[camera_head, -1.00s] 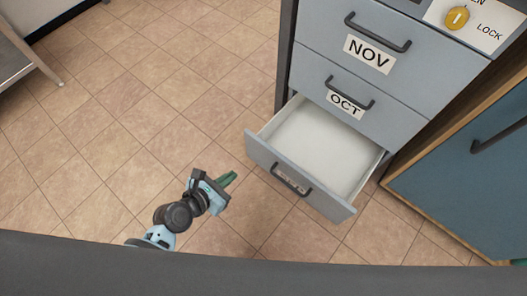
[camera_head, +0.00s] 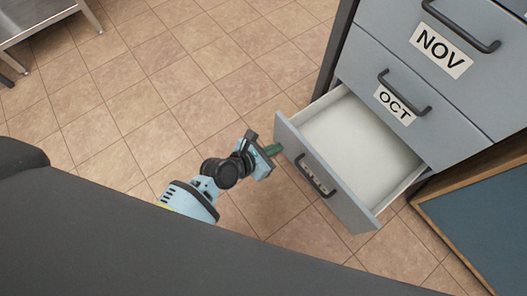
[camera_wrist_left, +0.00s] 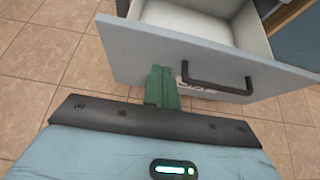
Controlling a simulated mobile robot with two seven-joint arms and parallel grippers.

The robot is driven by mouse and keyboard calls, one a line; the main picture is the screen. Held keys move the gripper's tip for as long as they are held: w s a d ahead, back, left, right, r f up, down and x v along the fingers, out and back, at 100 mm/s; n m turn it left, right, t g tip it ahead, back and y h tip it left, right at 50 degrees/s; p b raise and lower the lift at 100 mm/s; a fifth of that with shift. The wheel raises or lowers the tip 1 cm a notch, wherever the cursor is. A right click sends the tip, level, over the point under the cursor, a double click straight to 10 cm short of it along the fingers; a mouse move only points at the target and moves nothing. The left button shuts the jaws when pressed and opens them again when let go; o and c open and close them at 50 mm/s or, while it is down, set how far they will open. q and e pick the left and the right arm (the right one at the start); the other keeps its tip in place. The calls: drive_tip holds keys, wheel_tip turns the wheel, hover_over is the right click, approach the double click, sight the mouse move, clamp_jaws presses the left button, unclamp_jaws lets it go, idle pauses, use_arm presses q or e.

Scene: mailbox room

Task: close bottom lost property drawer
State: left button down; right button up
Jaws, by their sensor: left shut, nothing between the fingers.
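The bottom drawer (camera_head: 325,179) stands pulled out of the grey cabinet, with an empty white inside. Its dark bar handle (camera_head: 315,175) crosses a label on the front, and the handle also shows in the left wrist view (camera_wrist_left: 217,84). My left gripper (camera_head: 276,149) is shut and empty, its green fingers at the left part of the drawer front. In the left wrist view the fingertips (camera_wrist_left: 161,72) overlap the drawer front left of the handle; I cannot tell whether they touch it. My right gripper is not in view.
The drawers marked NOV (camera_head: 440,48) and OCT (camera_head: 393,103) above are shut. A blue-fronted wooden cabinet (camera_head: 485,225) stands at the right. A metal table (camera_head: 35,18) is at the top left. The tiled floor left of the drawer is clear.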

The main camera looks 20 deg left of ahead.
sight(295, 138)
use_arm(q)
drive_tip(key=w, duration=0.1)
drive_tip(key=w+d+b, duration=0.1)
drive_tip(key=w+d, duration=0.1)
drive_tip(key=shift+w+d+f+b, duration=0.2)
drive_tip(key=shift+d+f+b, duration=0.05)
drive_tip(key=shift+b, duration=0.05)
drive_tip(key=shift+w+d, duration=0.15)
drive_tip(key=shift+w, duration=0.05)
drive_tip(key=shift+r, duration=0.1)
